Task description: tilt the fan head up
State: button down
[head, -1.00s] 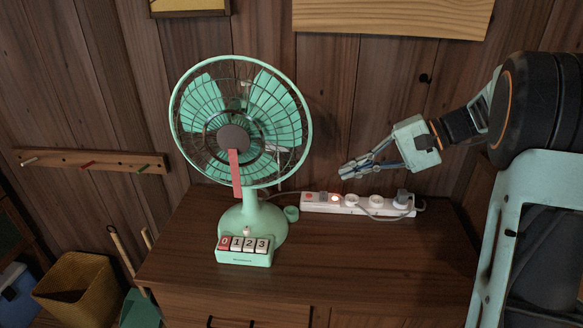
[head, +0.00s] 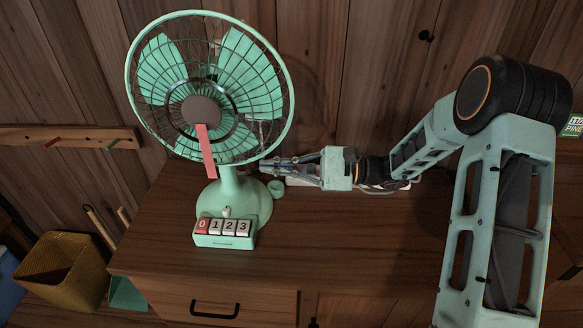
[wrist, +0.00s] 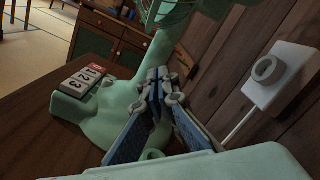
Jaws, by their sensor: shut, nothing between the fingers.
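The mint-green fan stands on the wooden cabinet. Its round caged head (head: 262,62) faces forward, with a dark hub and a red strip hanging in front. Its neck (head: 229,182) rises from a rounded base (head: 258,207) with buttons marked 0, 1, 2, 3 (head: 223,227). My gripper (head: 266,165) is shut and empty, just right of the neck and near the cage's lower right edge. In the wrist view, the closed fingertips (wrist: 157,76) point toward the neck, above the base (wrist: 112,112). Whether they touch the fan cannot be told.
The cabinet top (head: 330,240) is clear in front of my arm. A small green cup-like part (head: 277,188) sits beside the base. A peg rack (head: 75,137) is on the wall at left.

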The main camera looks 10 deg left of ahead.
aim_at(237, 162)
jog(key=shift+s+a+r, duration=1.5)
jog(key=shift+a+r, duration=0.05)
jog(key=shift+a, duration=0.05)
jog(key=s+r+m+p, duration=0.1)
jog(key=p, duration=0.2)
jog(key=s+r+m+p, duration=0.1)
jog(key=s+m+p, duration=0.1)
jog(key=p, duration=0.1)
jog(key=shift+d+r+m, duration=0.15)
jog(key=shift+r+m, duration=0.1)
jog(key=shift+m, duration=0.05)
jog(key=shift+s+m+p, duration=0.25)
jog(key=shift+m+p, duration=0.15)
jog(key=shift+p, duration=0.2)
